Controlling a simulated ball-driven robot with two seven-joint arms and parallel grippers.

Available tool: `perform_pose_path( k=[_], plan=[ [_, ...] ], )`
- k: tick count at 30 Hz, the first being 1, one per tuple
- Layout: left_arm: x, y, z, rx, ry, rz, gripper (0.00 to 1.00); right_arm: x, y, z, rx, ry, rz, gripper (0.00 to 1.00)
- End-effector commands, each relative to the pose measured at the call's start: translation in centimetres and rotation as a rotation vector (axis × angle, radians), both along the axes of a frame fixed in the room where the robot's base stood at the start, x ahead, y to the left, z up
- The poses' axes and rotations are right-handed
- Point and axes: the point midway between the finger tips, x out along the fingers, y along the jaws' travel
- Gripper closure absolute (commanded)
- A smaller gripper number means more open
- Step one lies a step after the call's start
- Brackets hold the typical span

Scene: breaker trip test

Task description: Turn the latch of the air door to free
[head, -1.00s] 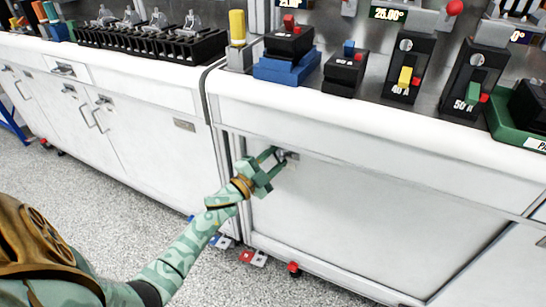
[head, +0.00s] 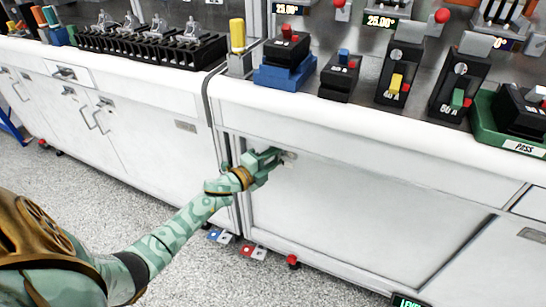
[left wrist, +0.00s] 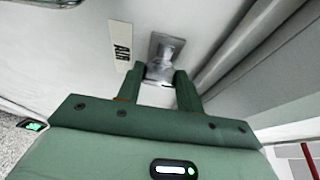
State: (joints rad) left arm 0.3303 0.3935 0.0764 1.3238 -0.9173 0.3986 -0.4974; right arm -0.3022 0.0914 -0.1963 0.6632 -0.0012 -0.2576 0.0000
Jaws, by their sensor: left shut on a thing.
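The air door (head: 370,215) is a wide white panel in the bench front, under the worktop. Its latch (left wrist: 165,47) is a small grey metal piece on the white panel, beside a label reading AIR (left wrist: 120,41). My left gripper (left wrist: 160,80) has its two green fingers on either side of the latch's lower part and is shut on it. In the head view my left gripper (head: 277,157) reaches the door's upper left corner and hides most of the latch. My right gripper is not in view.
A green tray (head: 484,135) is at the right. Red and blue pedals (head: 254,251) lie on the floor below.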

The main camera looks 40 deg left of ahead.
Motion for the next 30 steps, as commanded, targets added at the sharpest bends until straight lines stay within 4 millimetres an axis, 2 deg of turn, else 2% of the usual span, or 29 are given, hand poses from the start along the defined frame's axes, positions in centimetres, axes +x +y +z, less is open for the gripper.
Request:
perform_pose_path(
  k=[11,12,13,14,23,26,30],
  plan=[
    [-0.1,-0.1,-0.3,0.007,0.007,-0.001,0.86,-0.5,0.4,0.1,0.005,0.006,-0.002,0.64],
    [-0.1,-0.1,-0.3,0.007,0.006,-0.001,0.53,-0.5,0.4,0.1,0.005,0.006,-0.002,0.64],
    [-0.1,-0.1,-0.3,0.007,0.006,-0.001,0.44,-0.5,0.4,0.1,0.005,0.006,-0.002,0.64],
    [-0.1,0.0,-0.3,0.006,0.005,-0.001,0.42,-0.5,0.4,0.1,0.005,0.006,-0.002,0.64],
    [-0.2,0.0,-0.1,0.005,0.003,0.000,0.42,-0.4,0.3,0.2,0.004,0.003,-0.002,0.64],
    [-1.2,0.2,0.0,0.006,0.003,0.001,0.42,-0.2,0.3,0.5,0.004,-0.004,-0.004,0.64],
    [-4.2,0.6,0.2,0.003,0.002,0.001,0.42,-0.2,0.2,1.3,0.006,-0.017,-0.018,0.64]
  ],
)
